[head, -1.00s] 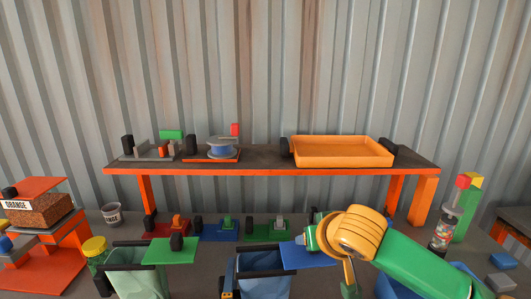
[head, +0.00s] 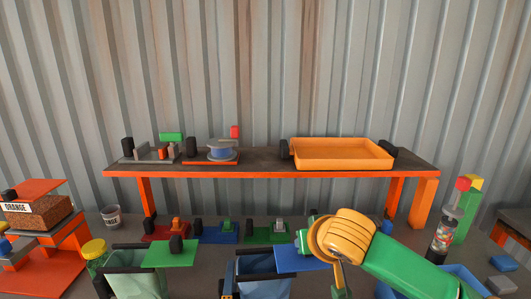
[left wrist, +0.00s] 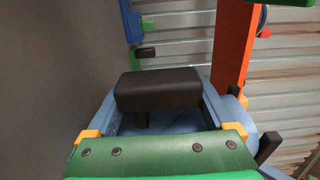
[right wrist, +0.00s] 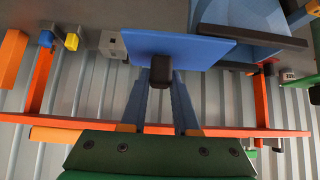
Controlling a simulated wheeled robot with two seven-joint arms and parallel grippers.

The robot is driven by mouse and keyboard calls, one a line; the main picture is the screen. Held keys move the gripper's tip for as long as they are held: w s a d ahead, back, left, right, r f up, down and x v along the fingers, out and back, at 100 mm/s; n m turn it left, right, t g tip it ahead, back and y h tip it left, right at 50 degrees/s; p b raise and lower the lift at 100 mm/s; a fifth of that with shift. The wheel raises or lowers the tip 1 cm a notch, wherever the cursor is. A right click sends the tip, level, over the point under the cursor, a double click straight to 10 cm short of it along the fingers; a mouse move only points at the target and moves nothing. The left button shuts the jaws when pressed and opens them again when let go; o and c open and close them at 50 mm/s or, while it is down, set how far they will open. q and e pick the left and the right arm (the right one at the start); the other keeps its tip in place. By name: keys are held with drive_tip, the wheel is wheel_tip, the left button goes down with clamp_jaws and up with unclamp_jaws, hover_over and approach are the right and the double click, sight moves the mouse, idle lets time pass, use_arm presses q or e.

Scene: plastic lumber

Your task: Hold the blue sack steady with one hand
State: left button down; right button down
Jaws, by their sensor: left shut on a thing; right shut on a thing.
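The blue sack (head: 262,278) hangs open at the bottom middle of the head view, with black bars along its rim. A blue plate (head: 300,257) adjoins its right side. My left gripper (head: 228,284) is at the sack's left edge, mostly cut off by the frame. In the left wrist view it is shut on a black grip (left wrist: 158,90). My right gripper (right wrist: 161,85) is shut on a black knob (right wrist: 161,70) at the blue plate. The right wrist view also shows the sack (right wrist: 240,18) beyond the plate. In the head view, my right wrist hides the right fingertips.
A green sack (head: 140,284) with a green plate (head: 168,253) stands to the left. A shelf (head: 265,172) behind carries an orange tray (head: 342,154) and a spool (head: 221,150). A clear bottle (head: 441,240) stands at the right, and a grey cup (head: 111,216) at the left.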

drive_tip(key=a, duration=0.7)
drive_tip(key=shift+s+a, duration=0.35)
drive_tip(key=shift+s, duration=0.05)
drive_tip(key=c, duration=0.6)
unclamp_jaws()
wheel_tip(320, 180, up, 7)
idle(0.3)
use_arm(q)
unclamp_jaws()
drive_tip(key=shift+s, duration=0.1)
